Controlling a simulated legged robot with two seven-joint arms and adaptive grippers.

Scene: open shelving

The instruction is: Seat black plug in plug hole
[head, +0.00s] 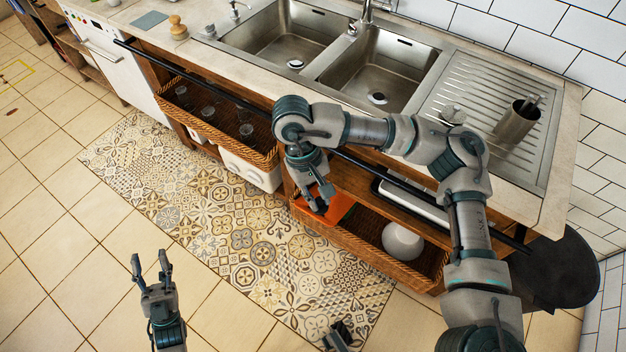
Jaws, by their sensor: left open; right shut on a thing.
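Two steel sink basins are set in the counter. The left basin has a plug hole (295,64) and the right basin has a plug hole (378,97), each with a dark centre. I cannot make out a black plug anywhere. My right gripper (320,203) points down in front of the counter, below the black rail, at an orange-red container (341,209). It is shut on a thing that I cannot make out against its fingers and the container. My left gripper (150,264) is open and empty over the tiled floor at lower left.
A black rail (225,92) runs along the counter front. Wicker baskets (205,127) sit below, the left one with glasses; a white bowl (402,243) sits in the lower right one. A faucet (367,12) stands behind the sinks. A utensil cup (517,121) stands on the drainboard.

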